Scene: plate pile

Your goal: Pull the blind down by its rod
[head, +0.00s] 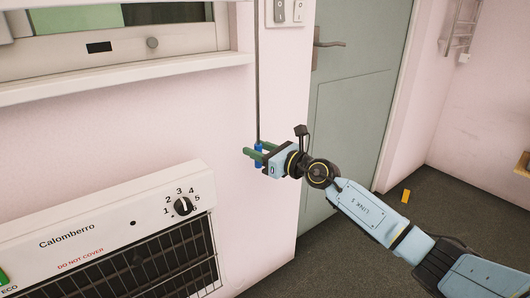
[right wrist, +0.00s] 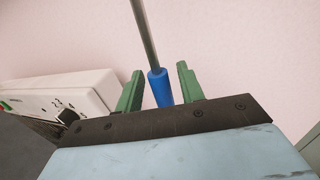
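A thin grey rod (head: 258,85) hangs straight down in front of the pink wall and ends in a blue handle (head: 259,156). My right gripper (head: 255,150) is at the handle, with its green fingers apart. In the right wrist view the blue handle (right wrist: 160,88) stands between the two open fingers, with a gap visible on each side. The rod also shows there (right wrist: 143,35), rising out of the top of the picture. The rod's upper end is out of view, and I cannot make out the blind itself. My left gripper is not in view.
A window frame (head: 150,45) with a sill (head: 120,79) is left of the rod. A white heater (head: 110,225) stands below it. A grey-green door (head: 355,105) and light switches (head: 289,11) are to the right. A small yellow object (head: 406,196) lies on the dark floor.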

